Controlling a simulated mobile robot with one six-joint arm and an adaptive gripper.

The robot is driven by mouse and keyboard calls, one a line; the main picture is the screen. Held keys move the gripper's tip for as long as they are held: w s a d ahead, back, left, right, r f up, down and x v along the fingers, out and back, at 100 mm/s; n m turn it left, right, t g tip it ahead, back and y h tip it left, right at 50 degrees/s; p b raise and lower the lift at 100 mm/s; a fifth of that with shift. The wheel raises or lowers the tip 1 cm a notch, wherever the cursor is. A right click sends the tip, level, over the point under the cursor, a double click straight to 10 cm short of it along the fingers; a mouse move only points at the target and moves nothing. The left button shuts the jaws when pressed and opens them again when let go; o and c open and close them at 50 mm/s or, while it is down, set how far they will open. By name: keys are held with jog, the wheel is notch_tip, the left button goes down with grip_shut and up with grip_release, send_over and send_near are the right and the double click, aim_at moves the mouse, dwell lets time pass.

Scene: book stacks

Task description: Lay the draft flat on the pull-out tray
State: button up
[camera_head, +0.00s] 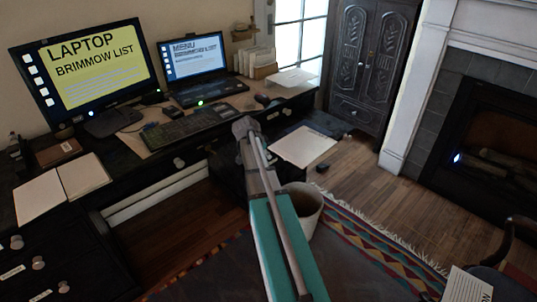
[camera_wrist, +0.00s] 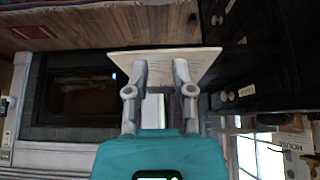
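A pale blank sheet (camera_head: 305,147), which may be the draft, lies flat beside the desk's right end, over or next to a dark low surface (camera_head: 328,123) that may be the pull-out tray. What bears the sheet is unclear. A pale sheet also shows in the wrist view (camera_wrist: 160,60), behind my fingertips. My gripper (camera_wrist: 160,72) has its two grey fingers apart, with no object visibly pinched between them. Whether the fingertips touch the sheet is unclear.
The desk holds a monitor (camera_head: 85,70), laptop (camera_head: 195,65), keyboard (camera_head: 187,124) and open pale pages (camera_head: 62,188). A bin (camera_head: 305,203) stands beside my arm. A printed sheet (camera_head: 466,287) is at lower right. A cabinet (camera_head: 368,55) and fireplace (camera_head: 490,140) stand beyond open floor.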

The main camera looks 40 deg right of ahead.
jog(key=shift+o, duration=0.2)
jog(key=s+a+f+n+y, duration=0.1)
jog(key=s+a+n, duration=0.1)
jog(key=a, duration=0.7)
jog(key=s+a+n+y, duration=0.1)
jog(key=a+n, duration=0.4)
jog(key=a, duration=0.5)
jog(key=shift+s+a+f+y, duration=0.3)
jog(key=shift+s+f+y, duration=0.1)
jog(key=shift+s, duration=0.45)
jog(key=s+a+n+y, duration=0.1)
jog(key=s+a+n, duration=0.4)
jog(key=a, duration=0.4)
jog(key=s+a+n+y, duration=0.2)
jog(key=s+a+n, duration=0.2)
jog(key=a, duration=0.5)
jog(key=shift+s+a+f+n+g, duration=0.3)
jog(key=shift+s+f+n, duration=0.1)
jog(key=shift+s, duration=0.15)
jog(key=shift+s, duration=0.2)
